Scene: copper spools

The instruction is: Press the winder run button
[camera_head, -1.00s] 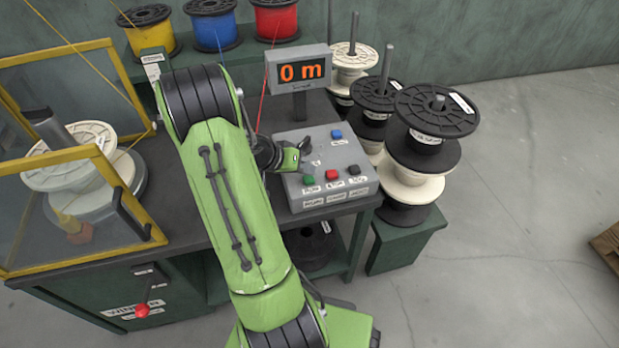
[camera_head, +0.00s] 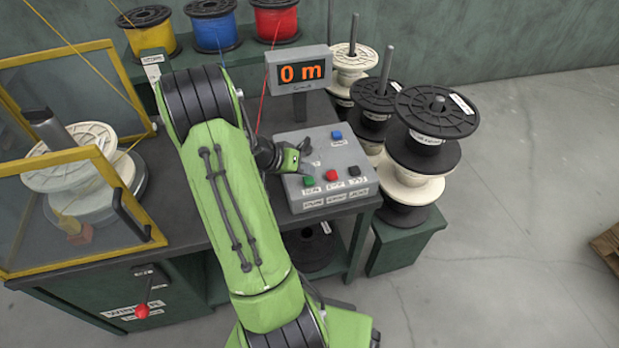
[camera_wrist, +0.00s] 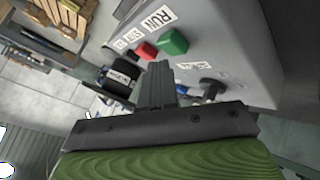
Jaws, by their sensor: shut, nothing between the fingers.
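The green run button (camera_head: 309,181) is at the front left of the sloped grey control box (camera_head: 345,160). In the wrist view the green button (camera_wrist: 173,42) sits beside a label reading RUN. My gripper (camera_head: 304,146) is above the left part of the box, behind the green button in the head view. In the wrist view its fingers (camera_wrist: 157,75) are shut together and empty, with the tips just short of the green button in the picture. I cannot tell the exact gap. The display (camera_head: 301,73) reads 0 m.
A red button (camera_head: 331,175) and a black one (camera_head: 353,171) are right of the green, and a blue button (camera_head: 337,135) is at the back. Stacked spools (camera_head: 425,150) stand right of the box.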

